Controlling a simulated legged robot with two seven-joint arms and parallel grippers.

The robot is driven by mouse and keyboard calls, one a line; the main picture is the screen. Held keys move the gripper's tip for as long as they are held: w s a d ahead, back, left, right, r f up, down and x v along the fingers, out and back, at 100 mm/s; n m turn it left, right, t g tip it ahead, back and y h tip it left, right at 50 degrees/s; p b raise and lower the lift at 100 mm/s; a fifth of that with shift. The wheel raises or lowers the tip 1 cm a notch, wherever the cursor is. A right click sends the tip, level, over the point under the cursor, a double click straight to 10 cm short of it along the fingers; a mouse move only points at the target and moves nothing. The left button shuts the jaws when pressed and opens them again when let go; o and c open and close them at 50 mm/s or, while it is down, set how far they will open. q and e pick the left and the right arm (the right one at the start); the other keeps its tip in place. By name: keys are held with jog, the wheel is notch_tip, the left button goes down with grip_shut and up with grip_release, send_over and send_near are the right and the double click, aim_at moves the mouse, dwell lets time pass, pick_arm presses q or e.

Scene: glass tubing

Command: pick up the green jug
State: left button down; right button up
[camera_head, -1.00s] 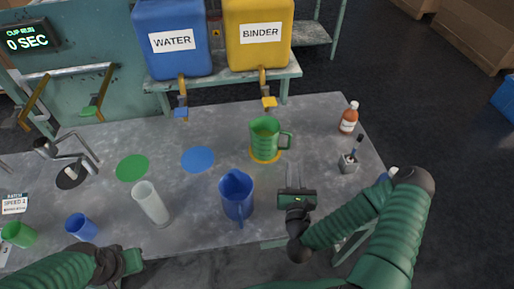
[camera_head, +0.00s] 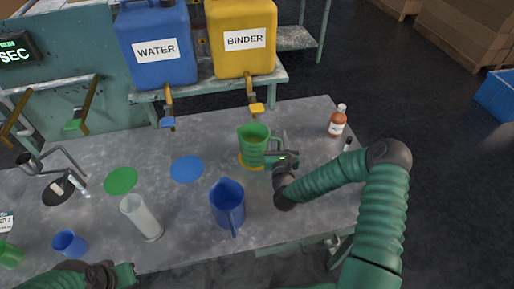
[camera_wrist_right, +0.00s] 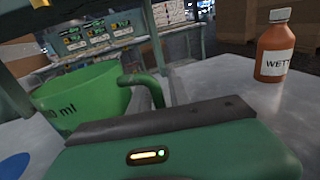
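The green jug (camera_head: 254,147) stands upright on a yellow disc (camera_head: 244,164) below the binder tank's tap, its handle to the right. My right gripper (camera_head: 284,158) is at the handle side of the jug; its fingers are partly hidden there, so whether it is shut on the handle is unclear. The right wrist view shows the jug (camera_wrist_right: 82,100) at the left and its curved handle (camera_wrist_right: 150,82) just beyond my gripper body. My left gripper (camera_head: 124,275) is low at the bottom left, away from the jug; its fingers cannot be made out.
A blue jug (camera_head: 228,205) and a clear cylinder (camera_head: 141,219) stand in front and to the left. An orange-brown bottle (camera_head: 337,121) is at the right. Blue water (camera_head: 157,45) and yellow binder (camera_head: 242,40) tanks stand on a shelf behind, with taps over the table.

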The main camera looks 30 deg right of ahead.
jog(key=shift+a, duration=0.15)
jog(key=shift+c, duration=0.3)
jog(key=shift+s, duration=0.1)
grip_shut()
dwell(0.8)
